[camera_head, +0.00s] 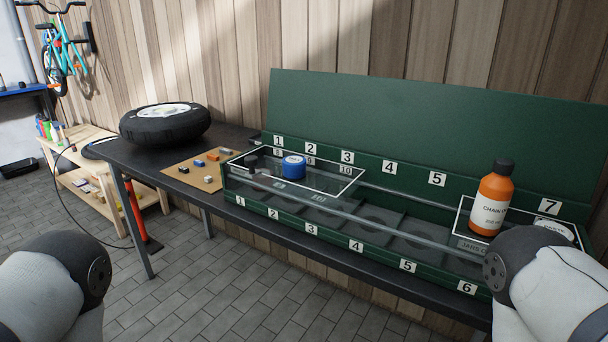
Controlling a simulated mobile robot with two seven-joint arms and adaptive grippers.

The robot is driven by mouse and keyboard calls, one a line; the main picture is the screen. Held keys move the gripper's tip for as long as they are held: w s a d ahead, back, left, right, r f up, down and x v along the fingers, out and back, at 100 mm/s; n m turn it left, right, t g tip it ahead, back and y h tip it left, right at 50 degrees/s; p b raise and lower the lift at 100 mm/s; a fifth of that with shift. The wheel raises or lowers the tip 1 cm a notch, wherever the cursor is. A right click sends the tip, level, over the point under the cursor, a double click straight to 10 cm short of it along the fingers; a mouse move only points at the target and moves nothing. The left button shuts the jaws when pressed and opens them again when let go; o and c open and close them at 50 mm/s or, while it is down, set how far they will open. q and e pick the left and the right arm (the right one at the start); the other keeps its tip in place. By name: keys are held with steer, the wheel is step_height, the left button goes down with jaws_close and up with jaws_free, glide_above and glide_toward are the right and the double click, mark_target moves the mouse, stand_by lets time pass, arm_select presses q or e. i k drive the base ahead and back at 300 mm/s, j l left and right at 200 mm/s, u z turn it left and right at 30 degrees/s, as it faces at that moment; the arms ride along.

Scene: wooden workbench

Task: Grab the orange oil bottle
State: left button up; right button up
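The orange oil bottle (491,199) has a black cap and a white label reading "CHAIN". It stands upright at the right end of a green numbered rack (330,224), near the number 7 label. Parts of my two arms show at the lower left and lower right. The right arm's rounded joint is just below and right of the bottle in the picture. Neither gripper is in view.
A blue jar (293,167) sits at the rack's left end, behind a clear front panel. A tire (165,124) and a brown board (203,171) with small coloured blocks lie on the dark bench (140,163). The rack's green back panel (420,125) rises behind the bottle.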

mark_target(494, 194)
steer(key=i+j+z, duration=0.15)
steer(key=j+z, duration=0.25)
steer(key=i+j+z, duration=0.1)
steer(key=z, duration=0.3)
steer(key=j+z, duration=0.75)
steer(key=j, duration=0.1)
